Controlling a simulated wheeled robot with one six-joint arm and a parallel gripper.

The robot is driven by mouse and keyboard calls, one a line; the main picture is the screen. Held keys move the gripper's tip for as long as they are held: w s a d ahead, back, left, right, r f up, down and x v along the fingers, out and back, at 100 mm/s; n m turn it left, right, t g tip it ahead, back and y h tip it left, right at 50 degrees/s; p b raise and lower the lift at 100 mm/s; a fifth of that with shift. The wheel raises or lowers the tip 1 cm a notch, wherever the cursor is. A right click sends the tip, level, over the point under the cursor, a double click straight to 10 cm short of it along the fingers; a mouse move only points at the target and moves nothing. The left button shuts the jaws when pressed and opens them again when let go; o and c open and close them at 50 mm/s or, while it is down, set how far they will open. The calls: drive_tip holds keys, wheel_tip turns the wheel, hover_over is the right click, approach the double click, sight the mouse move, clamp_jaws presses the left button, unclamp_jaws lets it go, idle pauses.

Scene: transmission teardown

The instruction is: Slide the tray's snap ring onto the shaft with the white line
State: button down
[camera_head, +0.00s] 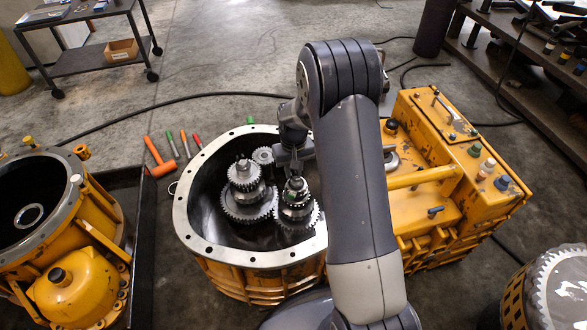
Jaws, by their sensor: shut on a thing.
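My gripper (295,168) points down over the open yellow gear housing (257,262). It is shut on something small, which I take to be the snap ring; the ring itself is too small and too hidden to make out. Directly below it stands the right gear shaft (297,190), upright, with stacked gears. I cannot tell whether the held piece touches the shaft tip. A second upright gear stack (244,178) stands to the left, and a small gear (262,156) lies behind. No white line can be made out on either shaft.
My arm hides the housing's right side. A yellow casing (430,205) stands to the right. A dark tray (143,215) is at left beside another yellow housing (38,215). An orange hammer (160,160) and several tools lie on the floor. A cart (85,55) stands behind.

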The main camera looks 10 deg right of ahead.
drive_tip(key=c, duration=0.7)
unclamp_jaws()
drive_tip(key=shift+r, duration=0.1)
wheel_tip(320, 180, up, 8)
drive_tip(key=p, duration=0.6)
drive_tip(key=shift+f, duration=0.25)
idle(0.5)
wheel_tip(320, 180, down, 8)
drive_tip(key=b, duration=0.6)
drive_tip(key=shift+r, duration=0.1)
